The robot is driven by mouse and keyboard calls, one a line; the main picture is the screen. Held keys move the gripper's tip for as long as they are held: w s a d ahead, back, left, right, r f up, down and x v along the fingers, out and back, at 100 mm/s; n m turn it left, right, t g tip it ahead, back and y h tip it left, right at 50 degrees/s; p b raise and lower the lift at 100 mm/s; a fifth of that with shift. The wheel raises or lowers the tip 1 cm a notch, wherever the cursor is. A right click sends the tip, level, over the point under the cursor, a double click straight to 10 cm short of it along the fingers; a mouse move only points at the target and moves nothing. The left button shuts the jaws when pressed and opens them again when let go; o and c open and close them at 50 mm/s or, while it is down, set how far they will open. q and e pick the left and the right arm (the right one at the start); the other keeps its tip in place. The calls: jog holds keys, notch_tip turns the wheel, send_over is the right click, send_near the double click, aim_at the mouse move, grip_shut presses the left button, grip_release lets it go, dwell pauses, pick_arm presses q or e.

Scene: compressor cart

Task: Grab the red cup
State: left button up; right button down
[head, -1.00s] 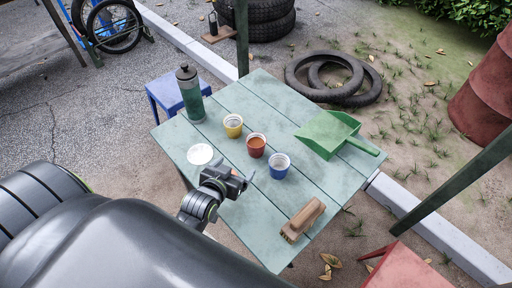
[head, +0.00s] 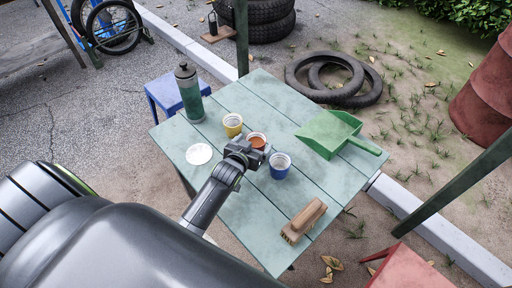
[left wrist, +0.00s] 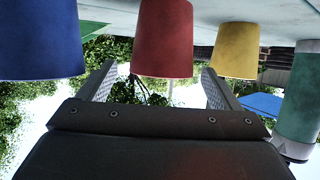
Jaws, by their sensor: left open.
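The red cup (head: 257,140) stands on the green plank table (head: 230,220), between the yellow cup (head: 232,125) and the blue cup (head: 280,166). My left gripper (head: 245,152) is open at the near side of the red cup and hides its lower part. In the left wrist view, which looks upside down, the red cup (left wrist: 163,38) is centred between the two spread fingers, around or just beyond their tips. The blue cup (left wrist: 40,40) lies outside one finger and the yellow cup (left wrist: 238,50) outside the other. My right gripper is not in view.
A green bottle (head: 189,95) and a white disc (head: 199,154) are on the table's left side. A green dustpan (head: 328,133) lies at the right, a wooden brush (head: 303,221) at the near right. The near middle of the table is bare.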

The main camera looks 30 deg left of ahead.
aim_at(259, 136)
pick_arm(q)
jog(key=shift+b+x, duration=0.55)
jog(key=shift+x, duration=2)
jog(key=shift+s+a+f, duration=0.1)
jog(key=shift+f, duration=0.05)
jog(key=c, duration=1.1)
jog(key=shift+c, duration=0.4)
